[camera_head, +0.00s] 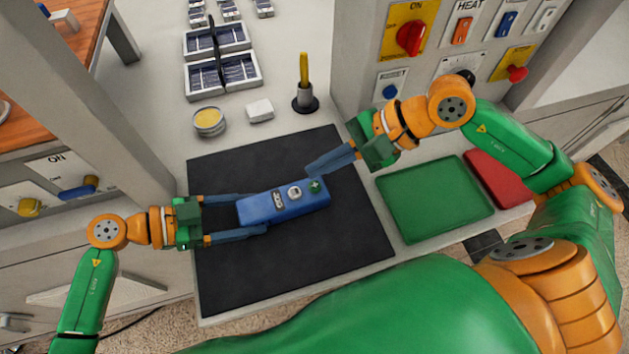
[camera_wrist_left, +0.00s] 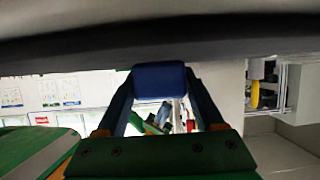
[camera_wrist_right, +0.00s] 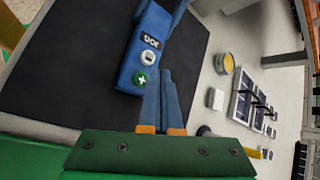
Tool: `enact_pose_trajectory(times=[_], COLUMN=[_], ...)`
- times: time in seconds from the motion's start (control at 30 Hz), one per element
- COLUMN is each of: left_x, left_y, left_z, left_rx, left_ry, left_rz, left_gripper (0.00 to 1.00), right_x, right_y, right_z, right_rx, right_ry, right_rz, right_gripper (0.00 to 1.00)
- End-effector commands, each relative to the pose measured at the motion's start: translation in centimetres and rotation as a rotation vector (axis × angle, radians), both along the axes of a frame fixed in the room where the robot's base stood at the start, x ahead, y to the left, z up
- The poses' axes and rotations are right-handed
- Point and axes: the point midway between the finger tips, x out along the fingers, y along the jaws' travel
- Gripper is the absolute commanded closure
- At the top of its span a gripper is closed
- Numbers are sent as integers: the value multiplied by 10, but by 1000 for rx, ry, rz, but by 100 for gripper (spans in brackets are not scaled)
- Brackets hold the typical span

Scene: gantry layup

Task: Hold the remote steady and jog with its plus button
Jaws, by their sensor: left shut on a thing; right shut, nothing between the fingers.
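The blue remote (camera_head: 262,207) lies flat over the black mat (camera_head: 300,280) in the head view. It has a dark label, a white round button (camera_head: 295,191) and a green plus button (camera_head: 315,186) near its right end. My left gripper (camera_head: 252,215) is shut on the remote from its left end, one finger along each long side. The remote's end shows between these fingers in the left wrist view (camera_wrist_left: 158,80). My right gripper (camera_head: 312,172) is shut and empty, its fingertips close to the plus button. In the right wrist view the plus button (camera_wrist_right: 140,79) is beside the closed fingers; contact is unclear.
A green pad (camera_head: 435,198) and red pad (camera_head: 498,178) lie right of the mat. A yellow-topped tin (camera_head: 208,121), white block (camera_head: 260,110) and yellow-handled tool (camera_head: 304,85) stand behind it. A control panel (camera_head: 440,60) rises at the back right.

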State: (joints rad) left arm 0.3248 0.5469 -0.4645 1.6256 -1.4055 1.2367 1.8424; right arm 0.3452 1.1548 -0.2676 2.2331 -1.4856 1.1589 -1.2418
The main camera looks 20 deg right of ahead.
Motion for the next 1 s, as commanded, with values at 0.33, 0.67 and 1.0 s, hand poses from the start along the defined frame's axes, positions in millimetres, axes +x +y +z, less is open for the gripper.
enact_pose_trajectory(times=[0.33, 0.67, 1.0], left_x=[0, 0, 0], left_y=[0, 0, 0], left_z=[0, 0, 0], left_rx=[-1, -1, -1], left_ry=[0, 0, 0], left_rz=[0, 0, 0], left_gripper=[100, 100, 100], right_x=[0, 0, 0], right_y=[0, 0, 0], right_z=[-14, -14, -14], right_rx=[0, 0, 0], right_ry=[0, 0, 0], right_rz=[0, 0, 0], right_gripper=[100, 100, 100])
